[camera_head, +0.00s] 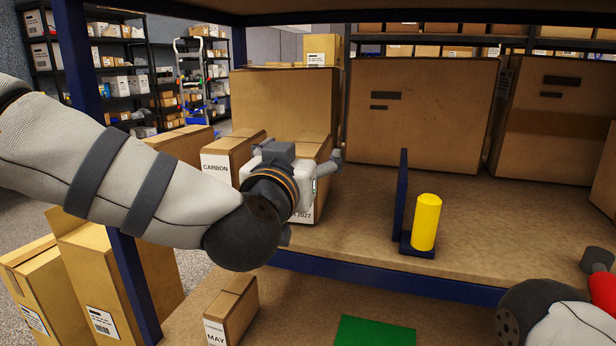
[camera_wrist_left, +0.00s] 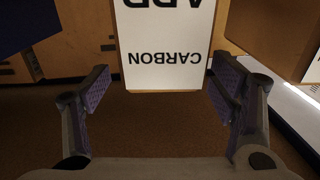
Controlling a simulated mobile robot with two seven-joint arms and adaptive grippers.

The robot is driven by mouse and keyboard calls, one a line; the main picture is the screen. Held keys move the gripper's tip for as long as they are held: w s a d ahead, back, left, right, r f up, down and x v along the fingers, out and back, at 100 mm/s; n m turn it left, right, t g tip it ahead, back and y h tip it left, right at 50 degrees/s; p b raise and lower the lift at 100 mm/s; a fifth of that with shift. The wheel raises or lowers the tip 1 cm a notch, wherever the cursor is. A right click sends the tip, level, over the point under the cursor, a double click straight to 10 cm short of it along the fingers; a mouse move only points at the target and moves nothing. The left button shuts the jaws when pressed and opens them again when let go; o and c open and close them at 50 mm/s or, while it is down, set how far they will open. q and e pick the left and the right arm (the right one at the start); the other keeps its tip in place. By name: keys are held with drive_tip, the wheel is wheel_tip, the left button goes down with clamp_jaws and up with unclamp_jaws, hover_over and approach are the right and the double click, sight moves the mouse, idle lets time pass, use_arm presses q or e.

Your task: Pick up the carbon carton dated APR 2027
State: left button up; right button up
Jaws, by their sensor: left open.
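A brown carton (camera_head: 322,149) stands on the shelf behind my left gripper. The lower edge of its white label shows "2027" in the head view; the rest is hidden by the gripper. In the left wrist view a carton label (camera_wrist_left: 165,75) reads "CARBON" with part of "APR", upside down. My left gripper (camera_head: 318,172) is open in front of this carton, its fingers spread to either side and apart from it, with nothing between them (camera_wrist_left: 160,105). A second carton marked "CARBON" (camera_head: 216,165) stands just left; its date is hidden or unreadable.
A yellow post (camera_head: 426,222) on a blue bracket with a blue upright plate (camera_head: 401,200) stands right of the gripper. Large cartons (camera_head: 420,115) line the back. A "MAY" carton (camera_head: 232,312) and a green patch (camera_head: 374,332) are on the lower level. The shelf has a blue front edge (camera_head: 370,277).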

sight(305, 146)
use_arm(q)
drive_tip(key=x, duration=0.4)
drive_tip(key=shift+w+a+f, duration=0.15)
drive_tip(key=shift+w+f, duration=0.15)
drive_tip(key=shift+f, duration=0.05)
drive_tip(key=shift+w+r, duration=0.1)
drive_tip(key=shift+w, duration=0.05)
drive_tip(key=shift+r, duration=0.1)
drive_tip(key=shift+c, duration=0.5)
drive_tip(key=c, duration=1.7)
drive_tip(key=shift+c, duration=0.2)
